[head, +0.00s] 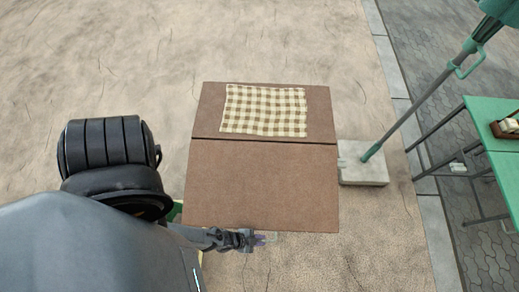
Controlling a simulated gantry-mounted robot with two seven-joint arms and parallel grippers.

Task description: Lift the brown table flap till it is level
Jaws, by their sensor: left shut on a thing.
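The brown table flap (262,188) is the nearer panel, joined along a dark seam to the fixed brown tabletop (212,110) behind it. Its sides spread less toward me than the tabletop's, so it seems to slope down somewhat toward me; the exact angle is hard to tell from above. My left gripper (262,240) is at the middle of the flap's near edge, its fingers pointing right, shut on that edge. The fingertips are small and the grip itself is not clear. My right gripper is not in view.
A checked cloth (265,110) lies on the tabletop. A pale square base (362,164) with a slanting grey pole (420,97) stands just right of the table. A green table (495,135) is at the far right. Sandy ground at the left and back is clear.

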